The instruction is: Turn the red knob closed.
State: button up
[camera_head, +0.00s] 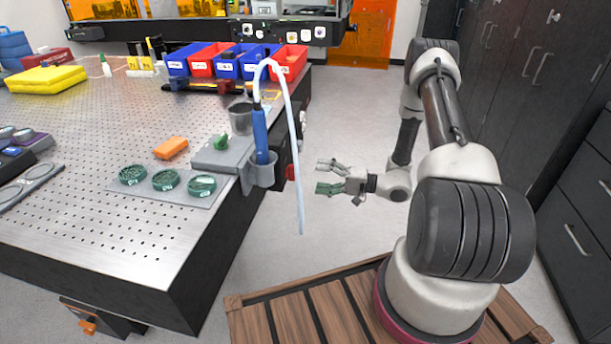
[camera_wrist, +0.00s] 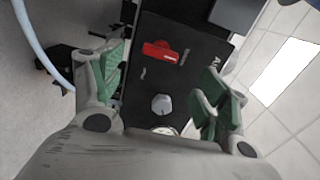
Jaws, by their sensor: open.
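The red knob (camera_wrist: 160,51) is a flat red handle on a dark panel in the wrist view. It lies ahead of my gripper and between the lines of its two fingers, apart from them. In the head view the red knob (camera_head: 291,172) shows as a small red piece on the side of the table, to the left of my gripper (camera_head: 335,177). My gripper is open and empty, its green-padded fingers (camera_wrist: 165,95) spread on either side of the panel. I cannot tell the knob's exact setting from its small picture.
A grey round knob (camera_wrist: 161,105) and a gauge sit on the same panel. A blue-handled tool with a pale hose (camera_head: 297,150) hangs in a grey holder (camera_head: 260,172) at the table edge, near my gripper. The floor beside the table is clear.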

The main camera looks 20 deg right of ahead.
jog(key=shift+v, duration=1.75)
